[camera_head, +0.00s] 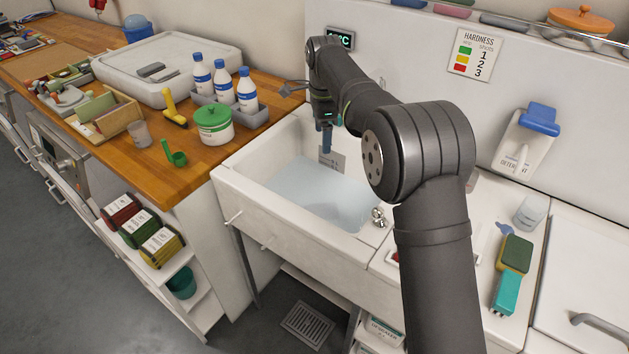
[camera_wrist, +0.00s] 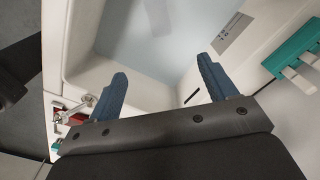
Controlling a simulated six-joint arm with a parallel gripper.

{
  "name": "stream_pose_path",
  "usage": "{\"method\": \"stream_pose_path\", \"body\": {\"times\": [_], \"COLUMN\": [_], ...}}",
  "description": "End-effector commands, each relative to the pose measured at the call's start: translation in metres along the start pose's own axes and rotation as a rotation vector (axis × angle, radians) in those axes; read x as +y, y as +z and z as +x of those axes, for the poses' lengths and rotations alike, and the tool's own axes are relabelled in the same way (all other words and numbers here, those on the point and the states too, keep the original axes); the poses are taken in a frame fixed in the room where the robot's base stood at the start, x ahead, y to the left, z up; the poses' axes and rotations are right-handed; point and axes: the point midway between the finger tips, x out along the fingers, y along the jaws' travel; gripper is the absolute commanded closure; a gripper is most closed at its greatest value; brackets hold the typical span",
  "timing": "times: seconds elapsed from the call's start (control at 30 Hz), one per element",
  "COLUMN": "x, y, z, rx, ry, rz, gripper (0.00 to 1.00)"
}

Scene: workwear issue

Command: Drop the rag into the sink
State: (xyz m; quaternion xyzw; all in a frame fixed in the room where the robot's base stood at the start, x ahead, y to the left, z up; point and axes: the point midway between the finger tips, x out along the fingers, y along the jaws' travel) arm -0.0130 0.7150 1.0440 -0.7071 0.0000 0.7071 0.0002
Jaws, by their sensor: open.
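The white sink (camera_head: 238,192) stands in the middle of the head view, with pale bluish water (camera_head: 315,190) in its basin. Its pale basin also fills the upper middle of the wrist view (camera_wrist: 75,45). My gripper (camera_head: 326,150) points down over the back part of the sink. In the wrist view its two blue fingers stand wide apart with nothing between them (camera_wrist: 162,72). I cannot make out a rag in the sink or in the gripper. Folded cloth-like pieces, one of them red (camera_head: 453,10), lie on the rail at the top, but I cannot tell whether any is the rag.
The wooden counter at left holds blue-capped bottles (camera_head: 247,88), a green-lidded pot (camera_head: 213,125) and a yellow tool (camera_head: 174,107). Right of the sink lie a green-and-yellow sponge (camera_head: 515,253) and a teal brush (camera_head: 506,293). A metal tap knob (camera_head: 379,215) is at the sink's edge.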

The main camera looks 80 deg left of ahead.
Motion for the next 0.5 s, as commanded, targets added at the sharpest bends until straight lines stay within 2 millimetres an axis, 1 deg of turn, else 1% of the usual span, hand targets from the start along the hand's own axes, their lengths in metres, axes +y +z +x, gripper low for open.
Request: {"method": "stream_pose_path", "body": {"times": [0.03,0.2,0.33,0.5], "x": [-0.001,-0.001,-0.001,0.000], "y": [0.000,0.000,0.000,0.000], "z": [-0.014,-0.051,-0.070,-0.082], "rx": [0.000,0.000,0.000,0.000], "ry": [-0.004,-0.003,-0.002,0.000], "rz": [0.000,0.000,0.000,0.000], "gripper": [0.23,0.23,0.23,0.23]}}
